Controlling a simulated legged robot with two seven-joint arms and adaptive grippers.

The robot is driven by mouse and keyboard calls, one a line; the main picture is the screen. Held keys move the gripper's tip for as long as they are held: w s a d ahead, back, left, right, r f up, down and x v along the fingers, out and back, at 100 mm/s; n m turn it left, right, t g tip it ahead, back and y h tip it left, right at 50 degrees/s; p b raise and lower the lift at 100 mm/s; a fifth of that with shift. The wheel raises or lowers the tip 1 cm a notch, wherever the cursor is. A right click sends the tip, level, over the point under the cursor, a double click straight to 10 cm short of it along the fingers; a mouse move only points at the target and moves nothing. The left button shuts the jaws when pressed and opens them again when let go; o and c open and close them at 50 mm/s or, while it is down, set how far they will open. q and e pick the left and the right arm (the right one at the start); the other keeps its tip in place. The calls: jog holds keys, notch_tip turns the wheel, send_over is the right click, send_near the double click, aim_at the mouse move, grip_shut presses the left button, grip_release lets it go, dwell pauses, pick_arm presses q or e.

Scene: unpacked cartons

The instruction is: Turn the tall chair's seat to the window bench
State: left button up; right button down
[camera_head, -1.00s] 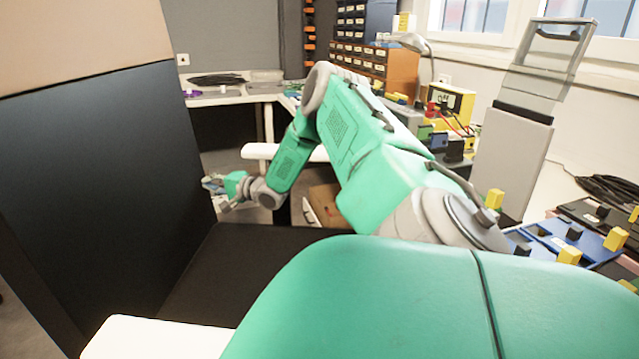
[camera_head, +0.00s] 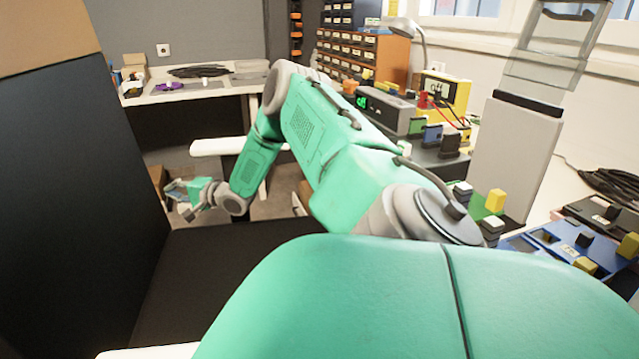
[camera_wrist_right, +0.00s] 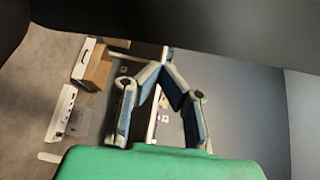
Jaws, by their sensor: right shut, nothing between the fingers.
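The tall chair fills the left and lower head view. Its dark upright back (camera_head: 75,165) has a tan top part. Its black flat seat (camera_head: 215,270) faces me, with a white armrest (camera_head: 218,146) on the far side and another white edge at the bottom. The window bench (camera_head: 575,190) runs along the right under the windows. My right gripper (camera_head: 184,198) is beyond the seat, close to the back's right edge; I cannot tell if it touches the chair. In the right wrist view its fingertips (camera_wrist_right: 163,68) meet, with nothing between them. My left gripper is out of view.
The bench holds a power supply (camera_head: 385,108), a yellow meter (camera_head: 444,92), blue trays (camera_head: 560,245) and black cables (camera_head: 612,185). A drawer cabinet (camera_head: 365,55) stands behind. A white desk (camera_head: 190,92) is at the back. Cartons show on the floor in the wrist view (camera_wrist_right: 98,68).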

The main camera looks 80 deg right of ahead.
jog(key=s, duration=1.2)
jog(key=shift+a+r, duration=0.25)
